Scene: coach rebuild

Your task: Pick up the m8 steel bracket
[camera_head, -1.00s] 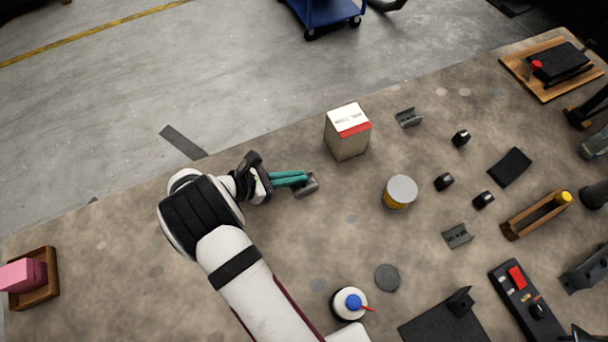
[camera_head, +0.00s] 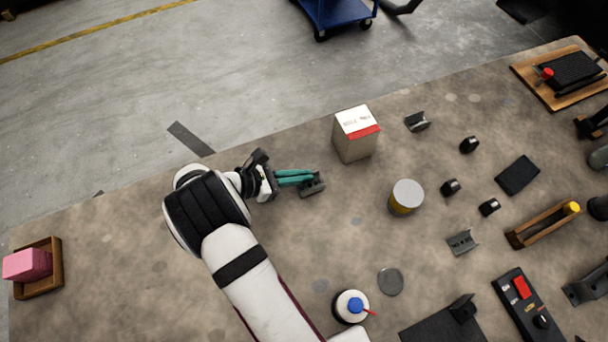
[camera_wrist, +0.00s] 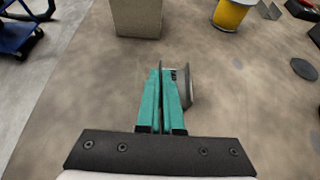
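A small grey steel bracket (camera_head: 313,187) lies on the bench at the tips of my gripper (camera_head: 306,177). I take it for the m8 bracket; small dark marks show on it in the wrist view, too small to read surely.
A yellow can with a grey lid (camera_head: 406,196) stands to the right. Similar brackets lie at the back (camera_head: 417,121) and right (camera_head: 462,242).

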